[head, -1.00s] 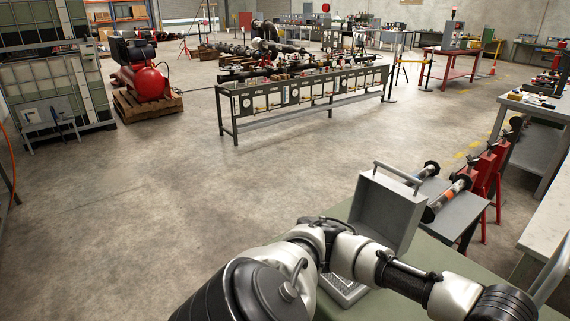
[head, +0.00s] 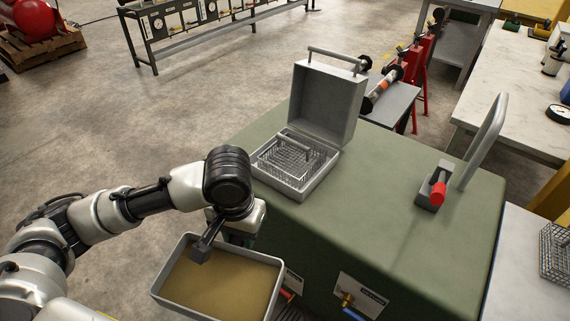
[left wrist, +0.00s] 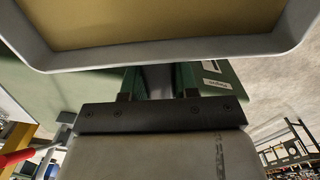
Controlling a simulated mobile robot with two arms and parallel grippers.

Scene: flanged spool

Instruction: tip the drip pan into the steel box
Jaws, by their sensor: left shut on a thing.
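The drip pan (head: 222,284) is a shallow grey rectangular tray with a brown layer covering its floor. It looks about level, in the air off the near left edge of the green bench. My left gripper (head: 203,249) is shut on the pan's far side. In the left wrist view the pan's rim (left wrist: 165,58) spans the top, just beyond the gripper (left wrist: 160,84). The grey steel box (head: 328,105) stands on the bench beyond the gripper, its lid up and a wire basket (head: 290,158) inside. My right gripper is out of view.
The green bench (head: 385,205) is clear between the box and a grey fixture with a red knob (head: 437,190) and upright curved bar (head: 487,138). A pale worktop (head: 515,85) lies to the right. Open floor (head: 150,130) lies to the left.

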